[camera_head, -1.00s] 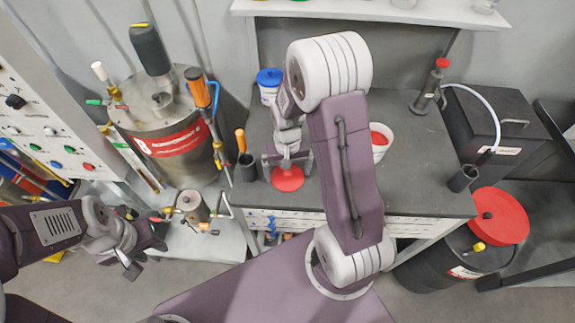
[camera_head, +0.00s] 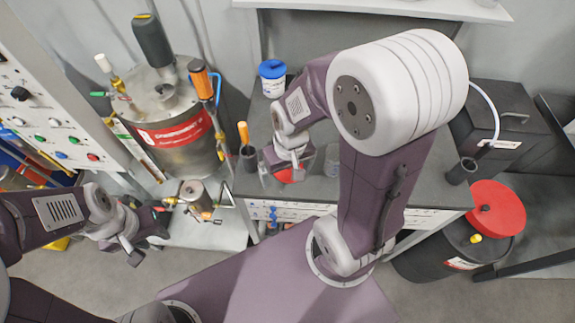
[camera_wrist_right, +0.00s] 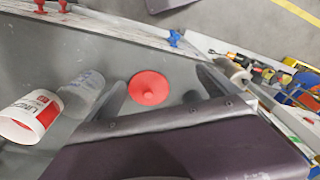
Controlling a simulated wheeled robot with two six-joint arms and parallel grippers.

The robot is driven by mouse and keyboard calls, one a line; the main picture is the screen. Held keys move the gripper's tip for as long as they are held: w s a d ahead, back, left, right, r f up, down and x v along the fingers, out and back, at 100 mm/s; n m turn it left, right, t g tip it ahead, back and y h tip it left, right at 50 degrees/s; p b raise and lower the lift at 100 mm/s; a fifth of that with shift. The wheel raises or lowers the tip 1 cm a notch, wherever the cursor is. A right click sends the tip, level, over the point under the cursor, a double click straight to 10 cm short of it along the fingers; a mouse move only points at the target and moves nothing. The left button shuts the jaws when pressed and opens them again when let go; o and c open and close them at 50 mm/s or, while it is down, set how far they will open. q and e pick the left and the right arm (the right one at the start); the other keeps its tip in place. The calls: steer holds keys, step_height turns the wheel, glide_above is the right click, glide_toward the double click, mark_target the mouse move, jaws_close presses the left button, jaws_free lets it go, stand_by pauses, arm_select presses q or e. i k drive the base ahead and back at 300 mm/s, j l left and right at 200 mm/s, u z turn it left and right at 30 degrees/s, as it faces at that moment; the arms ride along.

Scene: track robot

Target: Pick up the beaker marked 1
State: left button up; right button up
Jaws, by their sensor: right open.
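A clear beaker (camera_head: 332,160) stands on the dark bench in the head view, right of my right gripper (camera_head: 281,174). It also shows in the right wrist view (camera_wrist_right: 84,92), left of the jaws and beside one finger. No number is readable on it. My right gripper is open and empty in the right wrist view (camera_wrist_right: 160,90).
A white tub with a red label (camera_wrist_right: 30,115) stands beyond the beaker. A blue-lidded jar (camera_head: 272,78) stands at the bench's back, and a dark cup with an orange-handled tool (camera_head: 247,155) left of my right gripper. A steel vessel (camera_head: 180,130) stands left.

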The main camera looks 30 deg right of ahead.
mark_target(332, 167)
steer(key=k+z, duration=0.15)
steer(key=z, duration=1.4)
steer(key=i+j+u, duration=0.1)
steer(key=u, duration=0.35)
steer(key=j, duration=0.1)
